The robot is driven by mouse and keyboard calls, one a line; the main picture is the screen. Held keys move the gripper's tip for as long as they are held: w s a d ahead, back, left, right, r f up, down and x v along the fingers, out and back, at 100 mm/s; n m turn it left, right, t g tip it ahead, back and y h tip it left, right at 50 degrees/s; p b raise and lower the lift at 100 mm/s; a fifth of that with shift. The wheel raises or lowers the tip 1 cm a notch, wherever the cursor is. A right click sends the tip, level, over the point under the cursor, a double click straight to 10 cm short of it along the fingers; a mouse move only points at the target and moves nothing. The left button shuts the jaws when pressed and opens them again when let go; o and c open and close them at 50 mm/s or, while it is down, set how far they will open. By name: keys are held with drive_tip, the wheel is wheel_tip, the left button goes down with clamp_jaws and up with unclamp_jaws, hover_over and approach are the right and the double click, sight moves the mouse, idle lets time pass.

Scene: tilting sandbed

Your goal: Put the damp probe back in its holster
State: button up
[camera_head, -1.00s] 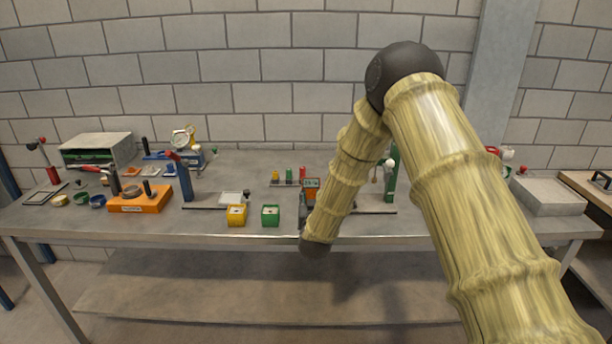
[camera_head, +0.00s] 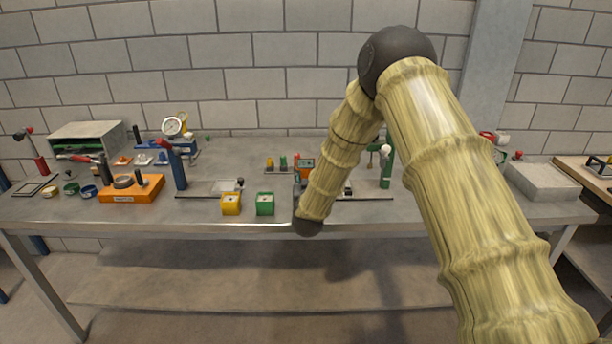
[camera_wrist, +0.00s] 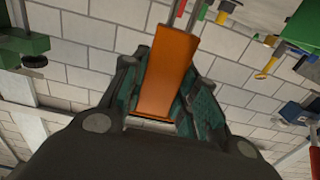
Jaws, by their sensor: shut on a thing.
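The damp probe (camera_wrist: 166,75) shows in the wrist view as an orange handle with a thin metal shaft running out toward the top edge. My gripper (camera_wrist: 165,88) is shut on the orange handle, with teal-lined fingers on both sides of it. The probe's tip is out of view. In the head view my arm hides most of the gripper and the probe; a dark sliver shows just left of my forearm. I cannot clearly make out a holster.
The grey bench (camera_head: 200,212) carries a yellow box (camera_head: 231,204) and a green box (camera_head: 265,204) near its front edge. An orange block (camera_head: 131,188) and a blue post stand (camera_head: 176,168) are left. A green stand (camera_head: 386,168) and a grey tray (camera_head: 543,181) are right.

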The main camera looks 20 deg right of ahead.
drive_tip(key=shift+f, duration=0.3)
drive_tip(key=shift+f+b, duration=1.65)
drive_tip(key=shift+f, duration=0.3)
idle(0.9)
drive_tip(key=o, duration=1)
drive_tip(key=shift+s, duration=0.1)
drive_tip(key=v, duration=1.2)
drive_tip(key=shift+r, duration=0.1)
